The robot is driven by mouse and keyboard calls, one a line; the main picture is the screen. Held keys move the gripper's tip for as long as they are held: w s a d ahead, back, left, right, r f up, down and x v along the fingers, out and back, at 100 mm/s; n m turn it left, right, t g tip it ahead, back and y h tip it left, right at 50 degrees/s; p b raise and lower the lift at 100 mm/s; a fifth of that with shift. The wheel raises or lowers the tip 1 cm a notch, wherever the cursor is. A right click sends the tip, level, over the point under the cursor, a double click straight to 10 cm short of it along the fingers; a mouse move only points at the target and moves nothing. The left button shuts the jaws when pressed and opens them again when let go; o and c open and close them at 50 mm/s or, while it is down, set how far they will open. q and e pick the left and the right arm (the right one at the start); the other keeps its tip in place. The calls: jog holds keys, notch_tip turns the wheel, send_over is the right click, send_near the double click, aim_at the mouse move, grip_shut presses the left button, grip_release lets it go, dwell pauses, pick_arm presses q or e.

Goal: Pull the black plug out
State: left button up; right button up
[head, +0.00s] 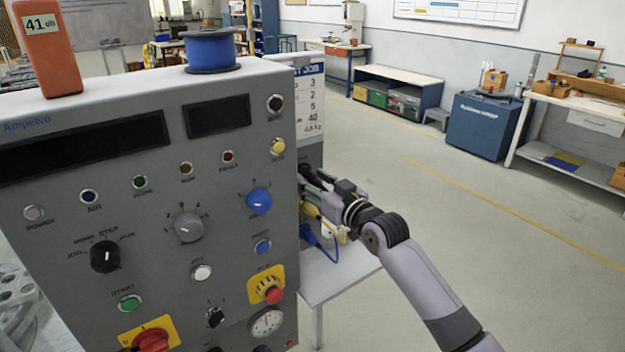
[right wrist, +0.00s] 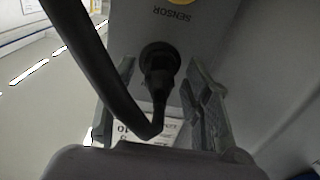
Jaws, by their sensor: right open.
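The black plug (right wrist: 160,78) sits in a round socket on the grey side panel in the right wrist view, under a yellow ring and the word SENSOR. Its thick black cable (right wrist: 92,60) bends away to the upper left. My right gripper (right wrist: 158,88) is open, with one finger on each side of the plug; I cannot tell whether either finger touches it. In the head view my right gripper (head: 314,182) is at the right side of the grey control cabinet (head: 225,150), and largely hides the black plug there. My left gripper is not in view.
A yellow plug (head: 312,211) and a blue plug (head: 308,234) with cables are just below my right gripper. A small grey table (head: 335,275) stands beside the cabinet. A blue spool (head: 211,50) and an orange meter (head: 45,45) stand on top. The floor to the right is clear.

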aim_at(318, 184)
grip_shut()
dwell(0.5)
dwell(0.3)
jog(key=shift+p+v, duration=0.95)
jog(key=shift+v, duration=0.5)
jog(key=shift+p+v, duration=0.75)
jog(key=shift+v, duration=0.75)
